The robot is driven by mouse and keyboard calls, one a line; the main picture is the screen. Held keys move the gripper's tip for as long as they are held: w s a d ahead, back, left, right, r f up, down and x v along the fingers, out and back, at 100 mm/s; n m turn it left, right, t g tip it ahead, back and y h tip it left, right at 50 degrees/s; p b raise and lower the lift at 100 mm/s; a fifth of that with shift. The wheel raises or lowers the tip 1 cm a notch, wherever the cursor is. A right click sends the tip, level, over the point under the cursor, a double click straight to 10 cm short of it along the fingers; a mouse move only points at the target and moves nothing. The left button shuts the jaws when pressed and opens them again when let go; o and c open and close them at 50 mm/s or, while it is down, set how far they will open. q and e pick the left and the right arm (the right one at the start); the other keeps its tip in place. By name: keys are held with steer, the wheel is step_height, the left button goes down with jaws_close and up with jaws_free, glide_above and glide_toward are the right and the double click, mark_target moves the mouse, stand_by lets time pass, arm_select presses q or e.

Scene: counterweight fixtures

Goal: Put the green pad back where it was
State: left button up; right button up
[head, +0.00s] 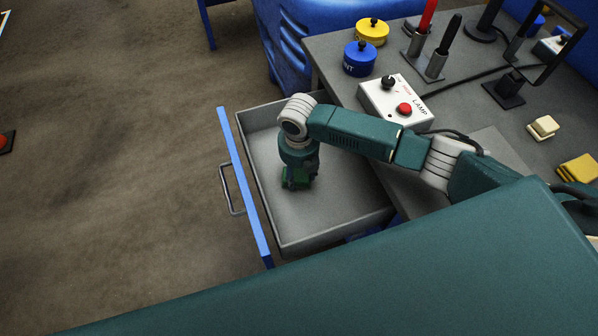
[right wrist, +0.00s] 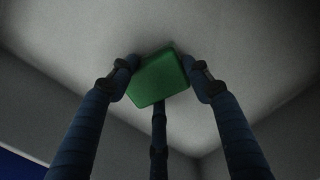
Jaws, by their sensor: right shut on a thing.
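The green pad (right wrist: 158,78) is a small block held between the fingers of my right gripper (right wrist: 161,80) in the right wrist view. A third finger shows below the pad. In the head view, my right gripper (head: 297,184) points down inside the open drawer (head: 340,212), over its grey floor. The gripper mostly hides the pad there. I cannot tell whether the pad touches the drawer floor. My left gripper is not in view.
The drawer has a blue front (head: 243,185) with a handle (head: 228,190). On the grey worktop (head: 345,45) stand a lamp switch box (head: 385,92), blue (head: 360,58) and yellow (head: 371,32) pots, a cream block (head: 542,128) and yellow pads (head: 577,168). The rest of the drawer floor looks clear.

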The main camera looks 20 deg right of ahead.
mark_target(299, 177)
steer(key=o, duration=1.1)
steer(key=r, duration=1.2)
steer(key=shift+s+a+r+b, duration=0.1)
steer(key=shift+s+a+b, duration=0.05)
steer(key=shift+s+b, duration=0.15)
